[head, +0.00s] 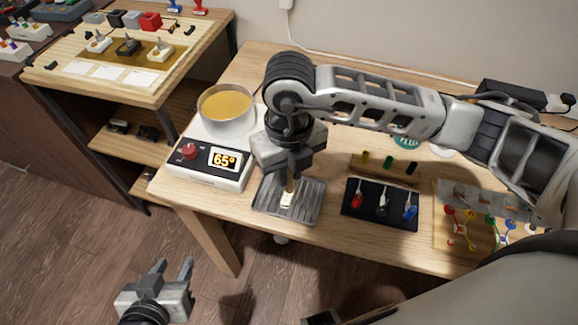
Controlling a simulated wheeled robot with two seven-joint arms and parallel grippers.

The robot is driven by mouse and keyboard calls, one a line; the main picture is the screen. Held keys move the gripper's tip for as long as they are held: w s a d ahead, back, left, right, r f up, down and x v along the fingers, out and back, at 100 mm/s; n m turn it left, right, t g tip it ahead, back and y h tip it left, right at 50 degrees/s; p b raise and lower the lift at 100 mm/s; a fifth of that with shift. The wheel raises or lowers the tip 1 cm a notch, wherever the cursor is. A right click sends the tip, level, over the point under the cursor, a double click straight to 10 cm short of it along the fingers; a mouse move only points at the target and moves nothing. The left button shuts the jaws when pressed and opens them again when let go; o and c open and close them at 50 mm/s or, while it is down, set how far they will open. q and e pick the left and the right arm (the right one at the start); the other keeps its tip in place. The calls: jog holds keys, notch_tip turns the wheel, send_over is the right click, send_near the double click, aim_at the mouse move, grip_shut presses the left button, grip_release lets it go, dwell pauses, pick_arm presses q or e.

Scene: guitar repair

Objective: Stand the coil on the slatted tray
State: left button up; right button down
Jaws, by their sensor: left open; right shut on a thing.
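My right gripper (290,176) is shut on the coil (288,199), a small pale piece with a tan upper part. The gripper points down and hides the coil's top. The coil is upright over the grey slatted tray (263,205), near its middle. I cannot tell whether its bottom touches the slats. My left gripper (175,270) is open and empty, low at the bottom left, over the floor and away from the table.
A heater (215,175) reading 65° with a pot of amber liquid (226,103) stands left of the tray. A black mat (378,222) with red, dark and blue-tipped pieces lies right of it. A side table (60,80) at the upper left holds several small parts.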

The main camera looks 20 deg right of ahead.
jog(key=shift+f, duration=0.25)
jog(key=c, duration=1.4)
grip_release()
jog(key=shift+r, duration=0.1)
jog(key=shift+r, duration=0.2)
notch_tip(320, 180, up, 12)
